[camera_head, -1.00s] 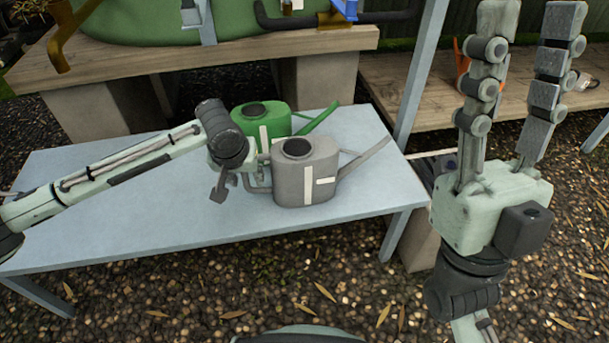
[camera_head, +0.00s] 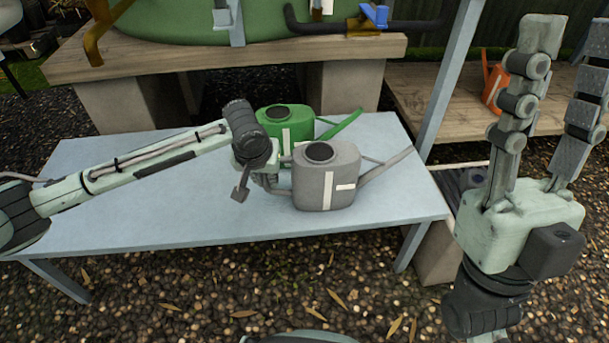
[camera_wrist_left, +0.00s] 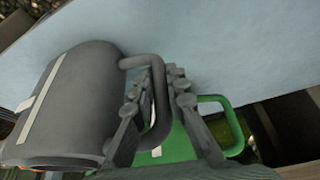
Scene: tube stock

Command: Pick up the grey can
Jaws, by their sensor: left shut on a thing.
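The grey can (camera_head: 312,185) is a watering can with a pale cross-shaped mark, upright on the pale blue table (camera_head: 190,215). Its spout points right. My left gripper (camera_head: 268,178) is at its left side, shut on its handle. In the left wrist view, the fingers (camera_wrist_left: 160,75) lie on both sides of the handle loop of the grey can (camera_wrist_left: 75,105). I cannot tell any gap under the can. My right gripper (camera_head: 568,55) is raised at the right, fingers apart and empty, away from the can.
A green watering can (camera_head: 297,120) stands just behind the grey one; its handle (camera_wrist_left: 235,125) shows in the left wrist view. A wooden bench (camera_head: 220,62) is behind the table. An orange can (camera_head: 494,85) sits on another wooden platform at right. The table's left part is clear.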

